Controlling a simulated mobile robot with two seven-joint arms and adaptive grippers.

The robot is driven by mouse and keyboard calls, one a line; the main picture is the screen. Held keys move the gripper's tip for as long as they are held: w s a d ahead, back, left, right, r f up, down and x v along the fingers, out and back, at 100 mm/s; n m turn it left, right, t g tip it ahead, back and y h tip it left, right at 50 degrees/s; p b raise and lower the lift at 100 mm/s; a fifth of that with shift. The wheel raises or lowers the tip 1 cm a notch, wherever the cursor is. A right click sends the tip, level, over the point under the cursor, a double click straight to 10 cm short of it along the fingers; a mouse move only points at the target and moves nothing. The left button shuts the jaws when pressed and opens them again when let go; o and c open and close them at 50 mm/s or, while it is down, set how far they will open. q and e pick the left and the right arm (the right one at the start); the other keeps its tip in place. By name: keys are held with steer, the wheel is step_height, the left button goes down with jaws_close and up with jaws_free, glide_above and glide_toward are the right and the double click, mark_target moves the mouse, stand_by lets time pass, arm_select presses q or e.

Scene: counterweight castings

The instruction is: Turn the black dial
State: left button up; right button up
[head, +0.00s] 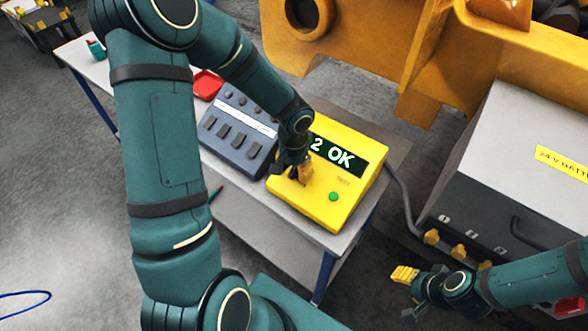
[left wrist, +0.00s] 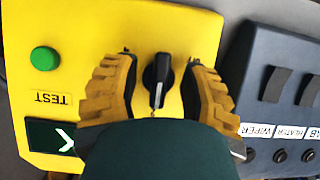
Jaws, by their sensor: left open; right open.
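The black dial (left wrist: 158,75) is a pointer knob on the sloped face of a yellow tester box (head: 355,195). In the left wrist view it sits between the two yellow fingers of my left gripper (left wrist: 160,88), with a small gap on each side. In the head view my left gripper (head: 297,172) is down at the box face and hides the dial. My right gripper (head: 405,285) is open and empty, low at the right, away from the box. The box display (head: 338,155) reads "2 OK", partly covered by my left arm.
A green TEST button (head: 333,196) is on the box. A dark switch panel (head: 235,130) stands beside it on the table (head: 260,215), with a red tray (head: 207,84) behind. A grey battery unit (head: 510,150) is at the right, with a cable (head: 400,190) between.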

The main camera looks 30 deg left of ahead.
arm_select(q)
jaws_close()
steer(key=shift+s, duration=0.15)
arm_select(e)
steer(key=shift+s, duration=0.1)
steer(key=shift+f, duration=0.15)
